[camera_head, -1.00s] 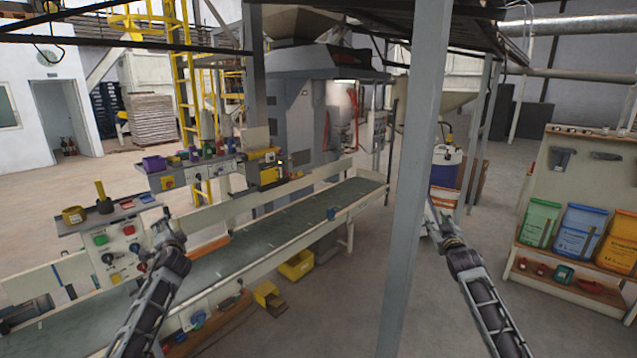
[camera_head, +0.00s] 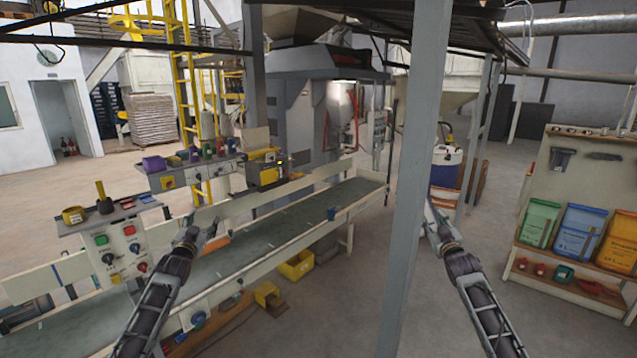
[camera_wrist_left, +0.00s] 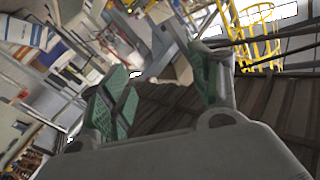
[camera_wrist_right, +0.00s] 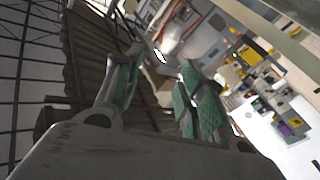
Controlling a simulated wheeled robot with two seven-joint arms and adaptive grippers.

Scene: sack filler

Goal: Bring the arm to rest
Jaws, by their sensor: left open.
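My left gripper (camera_head: 200,232) is raised in front of the near end of the conveyor, right of the control box, in the head view. In the left wrist view its green-padded fingers (camera_wrist_left: 160,95) stand apart with nothing between them. My right gripper (camera_head: 434,215) is raised just right of the grey post, in front of the blue and white drum. In the right wrist view its green-padded fingers (camera_wrist_right: 155,95) are spread and empty. Neither gripper visibly touches anything.
A grey post (camera_head: 412,180) stands between my arms. The conveyor (camera_head: 290,222) runs from lower left toward the machine. The control box (camera_head: 118,248) is at left. A shelf (camera_head: 570,278) with coloured sacks stands at right. Floor at the lower middle right is clear.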

